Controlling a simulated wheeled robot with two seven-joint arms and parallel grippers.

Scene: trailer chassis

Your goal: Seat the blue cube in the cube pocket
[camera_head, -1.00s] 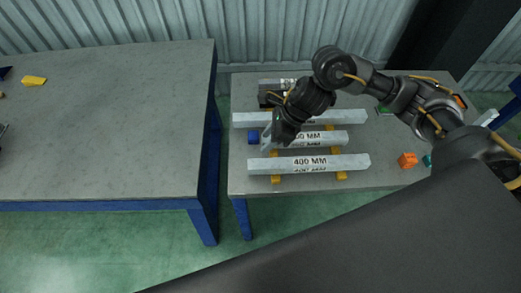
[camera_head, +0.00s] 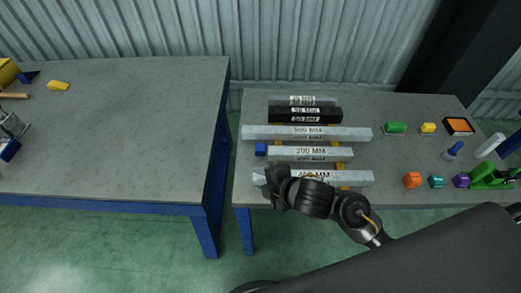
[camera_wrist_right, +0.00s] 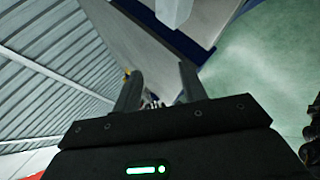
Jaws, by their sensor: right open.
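The blue cube (camera_head: 260,150) sits at the left end of the 200 MM bar (camera_head: 310,153), between the bars marked 900 MM and 400 MM. I cannot tell whether it touches the bar. My right gripper (camera_head: 264,178) is at the left end of the 400 MM bar (camera_head: 350,178), in front of the cube and apart from it. In the wrist view its two fingers (camera_wrist_right: 158,85) stand apart with nothing held between them. I cannot make out a cube pocket. My left gripper is not in view.
Black and grey bars (camera_head: 304,114) lie behind on the right table (camera_head: 400,155). Green, yellow, orange, teal and purple pieces stand to the right, with an orange-topped tray (camera_head: 458,126). A gap separates the left table (camera_head: 120,130), whose middle is clear.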

